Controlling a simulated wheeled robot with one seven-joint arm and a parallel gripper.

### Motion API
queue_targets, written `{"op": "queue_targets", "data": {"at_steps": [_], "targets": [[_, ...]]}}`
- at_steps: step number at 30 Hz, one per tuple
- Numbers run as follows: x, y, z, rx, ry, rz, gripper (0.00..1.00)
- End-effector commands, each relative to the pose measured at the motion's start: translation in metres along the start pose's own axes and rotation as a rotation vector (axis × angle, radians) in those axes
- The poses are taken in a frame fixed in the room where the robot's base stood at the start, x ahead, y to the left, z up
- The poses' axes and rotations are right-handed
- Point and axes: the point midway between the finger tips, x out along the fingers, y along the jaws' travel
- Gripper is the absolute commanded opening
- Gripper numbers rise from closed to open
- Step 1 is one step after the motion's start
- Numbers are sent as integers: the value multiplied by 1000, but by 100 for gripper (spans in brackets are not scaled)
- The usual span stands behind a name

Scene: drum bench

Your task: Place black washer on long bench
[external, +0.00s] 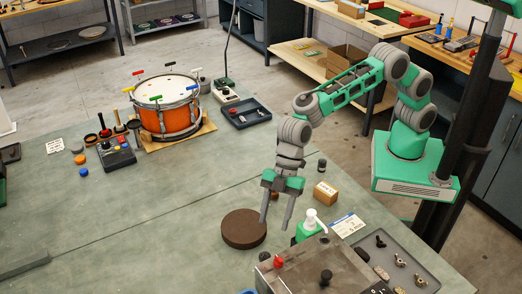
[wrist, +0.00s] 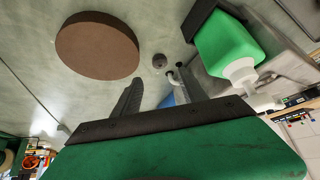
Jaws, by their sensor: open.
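My gripper (external: 275,222) points down over the green-grey bench top (external: 170,225), its two fingers apart with nothing visible between them. In the wrist view, a small dark round piece (wrist: 160,61) lies on the bench just beyond the fingertips. It could be the black washer, but it is too small to be certain. I cannot make it out in the external view. A wide brown disc (external: 243,228) lies left of the fingers; it also shows in the wrist view (wrist: 97,45). I cannot tell which surface is the long bench.
A green pump bottle (external: 308,228) stands close right of the gripper. A grey box with knobs (external: 315,265) and a tray of small hardware (external: 395,262) are in front. A small carton (external: 325,192) lies behind. An orange drum (external: 167,108) stands farther back. The bench's left middle is clear.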

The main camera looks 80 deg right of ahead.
Motion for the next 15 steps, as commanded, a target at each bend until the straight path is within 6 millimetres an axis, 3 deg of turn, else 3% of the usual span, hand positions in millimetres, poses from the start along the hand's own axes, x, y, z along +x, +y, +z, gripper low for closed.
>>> {"op": "queue_targets", "data": {"at_steps": [3,7,10,13,15], "targets": [[-17,0,-1,-1,2,1,50],[-24,0,-2,-2,3,2,50],[-40,10,7,33,-4,24,50],[-89,39,45,160,-32,98,50],[-141,59,94,310,-66,178,50]]}}
